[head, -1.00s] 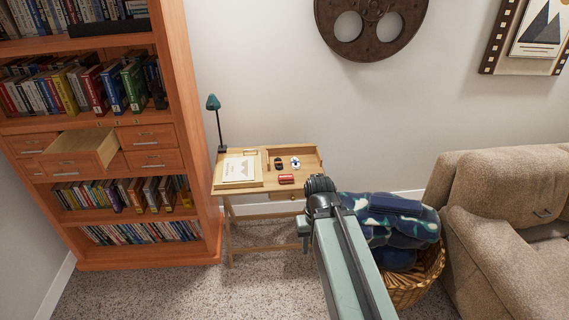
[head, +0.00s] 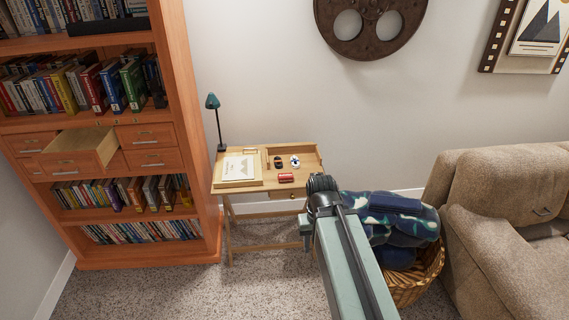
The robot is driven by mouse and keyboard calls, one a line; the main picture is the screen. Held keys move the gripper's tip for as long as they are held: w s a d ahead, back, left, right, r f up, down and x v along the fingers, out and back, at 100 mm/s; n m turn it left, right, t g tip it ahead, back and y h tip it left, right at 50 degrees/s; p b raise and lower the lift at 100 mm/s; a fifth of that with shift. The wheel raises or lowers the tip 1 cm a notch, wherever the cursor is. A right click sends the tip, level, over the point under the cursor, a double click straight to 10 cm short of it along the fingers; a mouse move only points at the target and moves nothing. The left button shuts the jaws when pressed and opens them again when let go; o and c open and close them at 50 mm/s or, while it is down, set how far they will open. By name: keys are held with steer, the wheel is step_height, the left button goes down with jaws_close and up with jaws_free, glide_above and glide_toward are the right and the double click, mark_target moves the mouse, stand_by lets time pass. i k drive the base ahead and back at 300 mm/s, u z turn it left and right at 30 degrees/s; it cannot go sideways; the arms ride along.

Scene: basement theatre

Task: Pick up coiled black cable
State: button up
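A small black item (head: 278,162) lies on the wooden desk (head: 240,198), in its right-hand tray part. It may be the coiled black cable, but it is too small to tell. My arm reaches in from the lower right, and my gripper (head: 321,183) is at the desk's front right corner, to the right of and nearer than the black item. Its fingers cannot be made out, so its opening and anything in it are unclear.
Near the black item lie a red item (head: 286,178) and a white-and-dark item (head: 295,161). A framed sheet (head: 241,168) and a green lamp (head: 213,102) are at left. A basket (head: 431,272) of blankets (head: 395,215), a sofa (head: 490,195) and a bookcase (head: 190,110) flank the desk.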

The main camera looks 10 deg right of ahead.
mark_target(276, 162)
steer(key=z, duration=1.4)
steer(key=i, duration=1.15)
steer(key=u, duration=3.3)
steer(key=i, duration=1)
steer(key=z, duration=0.1)
